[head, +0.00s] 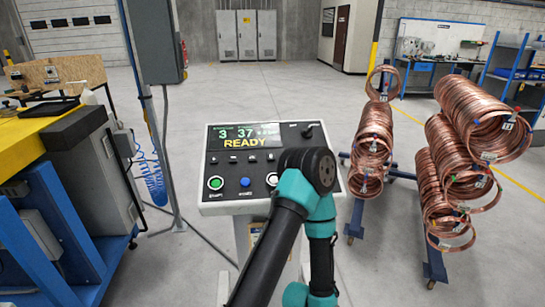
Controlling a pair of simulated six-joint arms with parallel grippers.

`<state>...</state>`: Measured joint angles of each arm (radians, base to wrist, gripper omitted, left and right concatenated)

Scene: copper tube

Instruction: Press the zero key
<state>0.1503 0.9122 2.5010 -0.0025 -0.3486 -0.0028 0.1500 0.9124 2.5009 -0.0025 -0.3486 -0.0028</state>
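The control panel (211,140) stands upright in the middle of the head view. Its screen (245,136) shows "READY" in yellow under small digits. A row of small dark keys (239,158) runs below the screen; their labels are too small to read, so I cannot tell which is the zero key. Below them are a green button (215,183), a blue button (245,182) and a pale button (272,179). My teal and black arm crosses in front of the panel's right part and hides some of it. Neither gripper shows.
Racks of copper tube coils (470,165) stand at the right, on blue wheeled frames (433,262). A yellow-topped machine (55,130) is at the left, with a grey post (168,140) and blue coiled hose (152,175) beside it. The floor behind the panel is clear.

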